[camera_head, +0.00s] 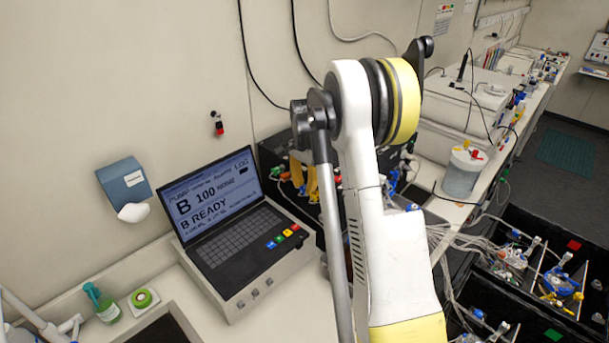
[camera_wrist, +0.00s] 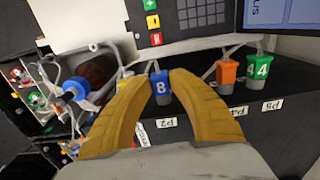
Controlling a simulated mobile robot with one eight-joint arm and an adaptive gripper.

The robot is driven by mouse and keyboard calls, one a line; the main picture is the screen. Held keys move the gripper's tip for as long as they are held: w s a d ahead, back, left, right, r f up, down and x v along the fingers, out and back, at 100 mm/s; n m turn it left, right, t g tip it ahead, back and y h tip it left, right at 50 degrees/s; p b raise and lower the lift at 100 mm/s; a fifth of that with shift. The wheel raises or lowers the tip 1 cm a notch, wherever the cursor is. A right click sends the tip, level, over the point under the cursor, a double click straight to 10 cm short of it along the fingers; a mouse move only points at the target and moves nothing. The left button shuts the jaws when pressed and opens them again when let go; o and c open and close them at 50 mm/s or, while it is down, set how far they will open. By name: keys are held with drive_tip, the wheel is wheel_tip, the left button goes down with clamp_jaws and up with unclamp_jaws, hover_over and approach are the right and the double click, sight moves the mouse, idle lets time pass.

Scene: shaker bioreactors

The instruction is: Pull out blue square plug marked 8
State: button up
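The blue square plug marked 8 (camera_wrist: 161,88) sits upright in the black unit, its white number facing me in the wrist view. My gripper (camera_wrist: 159,77) has its two yellow fingers apart, one on each side of this plug. The plug shows in the gap between the fingertips. I cannot tell whether the fingertips touch it. An orange plug (camera_wrist: 227,74) and a green plug marked 4 (camera_wrist: 258,69) stand to the right. In the head view my arm hides much of this area, and I cannot make out the blue plug there.
Left of the fingers are a blue-and-grey connector (camera_wrist: 75,88), tubing, and red and green fittings. White labels line the black unit's front. In the head view a laptop (camera_head: 220,205) stands left of the arm, and a clear vessel (camera_head: 463,172) stands to the right.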

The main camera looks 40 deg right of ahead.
drive_tip(key=shift+f, duration=0.45)
drive_tip(key=shift+c, duration=0.5)
clamp_jaws()
drive_tip(key=shift+a, duration=0.2)
drive_tip(key=shift+s+a, duration=0.1)
drive_tip(key=shift+a, duration=0.4)
drive_tip(key=shift+a+b, duration=0.1)
drive_tip(key=shift+b, duration=0.25)
drive_tip(key=shift+a, duration=0.5)
drive_tip(key=shift+a, duration=0.15)
